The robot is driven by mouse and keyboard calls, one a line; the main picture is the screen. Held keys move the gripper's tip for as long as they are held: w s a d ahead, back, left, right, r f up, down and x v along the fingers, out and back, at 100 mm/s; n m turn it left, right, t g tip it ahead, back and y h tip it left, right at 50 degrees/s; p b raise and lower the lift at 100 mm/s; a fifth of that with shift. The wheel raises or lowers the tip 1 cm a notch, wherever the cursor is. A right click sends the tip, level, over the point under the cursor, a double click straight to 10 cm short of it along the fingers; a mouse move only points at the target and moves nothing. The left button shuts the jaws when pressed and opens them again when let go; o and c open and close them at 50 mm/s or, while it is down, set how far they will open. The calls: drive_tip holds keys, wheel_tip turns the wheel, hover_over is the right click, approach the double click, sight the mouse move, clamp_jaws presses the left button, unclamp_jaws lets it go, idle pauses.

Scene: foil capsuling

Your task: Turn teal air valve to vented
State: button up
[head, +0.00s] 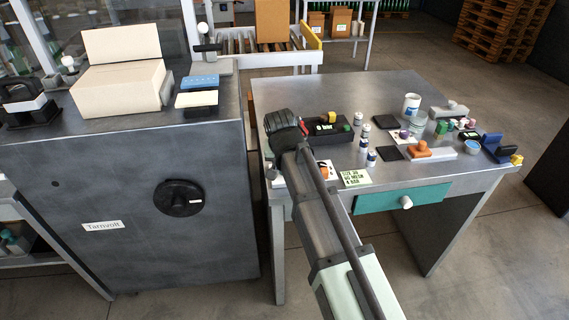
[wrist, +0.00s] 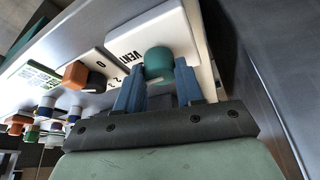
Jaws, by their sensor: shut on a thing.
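The teal air valve (wrist: 158,64) is a rounded teal knob on a white plate (wrist: 158,32) with lettering that starts "VENT"; the rest of the word is covered. In the wrist view my gripper (wrist: 158,84) has its two blue fingers on either side of the knob, shut on it. The knob's pointer and exact angle cannot be made out. In the head view my arm covers the valve and the fingers.
An orange knob (wrist: 76,73) on its own white plate is close beside the valve. A green-lettered note (head: 356,178) lies near the table's front edge. The table's back left (head: 300,92) is clear.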

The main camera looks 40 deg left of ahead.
drive_tip(key=o, duration=1)
drive_tip(key=shift+o, duration=0.2)
drive_tip(key=shift+r, duration=0.1)
drive_tip(key=v, duration=1.3)
drive_tip(key=shift+s+r, duration=0.2)
drive_tip(key=shift+r, duration=0.05)
drive_tip(key=shift+w+d, duration=0.1)
